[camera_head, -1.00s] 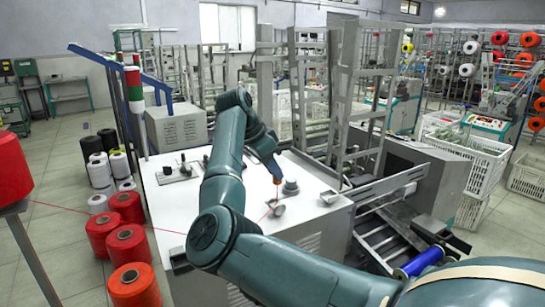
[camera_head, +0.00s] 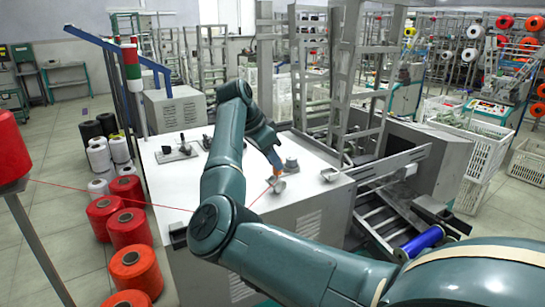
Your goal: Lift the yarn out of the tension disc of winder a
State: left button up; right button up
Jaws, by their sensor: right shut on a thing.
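Winder a appears to be the white-topped grey machine (camera_head: 170,207) in the middle. A small grey metal cup (camera_head: 278,186), probably its tension disc, sits on its top near the front edge. My right gripper (camera_head: 277,173), with an orange tip, points down just above and behind this cup. It is shut, with the thin red yarn (camera_head: 110,199) running to it. The yarn comes from a red cone (camera_head: 8,150) at the left edge, passes behind my right arm and rises to the cup and fingertips. Whether it lies inside the disc is too small to tell. My left gripper is out of view.
A grey knob (camera_head: 291,164) stands close to the right of the gripper, and another grey cup (camera_head: 330,175) lies farther right. Black fittings (camera_head: 177,153) are on the left of the top. Red cones (camera_head: 127,228) stand on the floor at left. A metal frame rises behind.

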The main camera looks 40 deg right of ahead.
jog(key=shift+f, duration=0.7)
jog(key=shift+f+b, duration=0.45)
jog(key=shift+f, duration=0.05)
jog(key=shift+r, duration=0.2)
jog(key=shift+r+p, duration=0.45)
jog(key=shift+p, duration=0.2)
jog(key=shift+r+p, duration=0.9)
jog(key=shift+r, duration=0.05)
